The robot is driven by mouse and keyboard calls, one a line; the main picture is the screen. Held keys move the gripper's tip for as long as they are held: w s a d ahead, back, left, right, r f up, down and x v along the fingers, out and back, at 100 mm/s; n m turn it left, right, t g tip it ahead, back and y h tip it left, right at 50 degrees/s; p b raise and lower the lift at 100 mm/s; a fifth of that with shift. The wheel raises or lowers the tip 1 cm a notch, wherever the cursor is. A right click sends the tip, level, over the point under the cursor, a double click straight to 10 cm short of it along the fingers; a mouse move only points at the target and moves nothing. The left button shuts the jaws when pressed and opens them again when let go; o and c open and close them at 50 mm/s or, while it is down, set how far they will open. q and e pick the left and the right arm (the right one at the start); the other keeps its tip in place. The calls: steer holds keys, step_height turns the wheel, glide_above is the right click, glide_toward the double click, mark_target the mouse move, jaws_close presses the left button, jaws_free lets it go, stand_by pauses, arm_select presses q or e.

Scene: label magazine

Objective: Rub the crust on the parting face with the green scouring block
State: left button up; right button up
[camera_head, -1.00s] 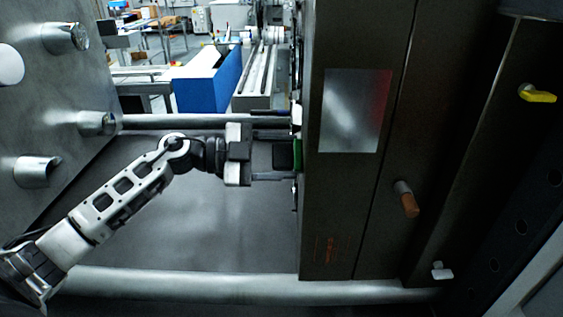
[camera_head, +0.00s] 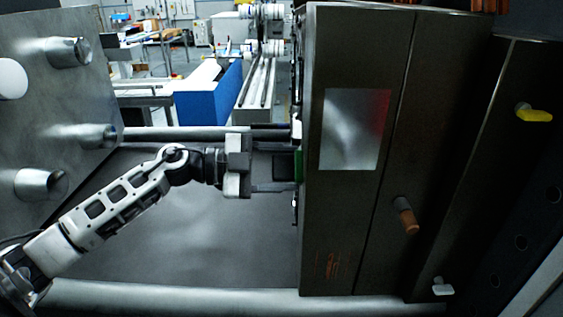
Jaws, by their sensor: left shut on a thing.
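My left gripper (camera_head: 287,167) reaches in from the left and is shut on the green scouring block (camera_head: 298,166). Only a thin green edge of the block shows, at the left edge of the dark mould half (camera_head: 340,220). The parting face is the left side of that mould half and is seen almost edge-on. The block appears to be against it, but I cannot tell whether it is pressed on. The crust cannot be made out from here. My right gripper is not in view.
A metal platen (camera_head: 70,110) with protruding pins stands at the left. Horizontal bars, such as the lower tie bar (camera_head: 180,298), run below and behind my arm. An orange-brown knob (camera_head: 405,215) and a yellow handle (camera_head: 533,112) stick out on the right.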

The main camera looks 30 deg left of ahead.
mark_target(276, 154)
arm_select(q)
steer(key=shift+s+d, duration=0.45)
steer(key=shift+s, duration=0.3)
steer(key=shift+s+d, duration=0.4)
steer(key=shift+s, duration=0.3)
steer(key=shift+s+d, duration=0.45)
steer(key=shift+s, duration=0.3)
steer(key=shift+w+r, duration=0.1)
steer(key=shift+r, duration=0.65)
steer(key=shift+w+a+r, duration=0.1)
steer(key=shift+w+a, duration=0.15)
steer(key=shift+w, duration=0.1)
steer(key=shift+w+a, duration=0.35)
steer(key=shift+w, duration=0.25)
steer(key=shift+w+a, duration=0.35)
steer(key=shift+w, duration=0.25)
steer(key=shift+w+a, duration=0.5)
steer(key=shift+w, duration=0.35)
steer(key=shift+w+a, duration=0.45)
steer(key=shift+w, duration=0.35)
steer(key=shift+s+a+f+b, duration=0.2)
steer(key=shift+s+a+b, duration=0.1)
steer(key=shift+a, duration=0.3)
steer(key=shift+v, duration=2.25)
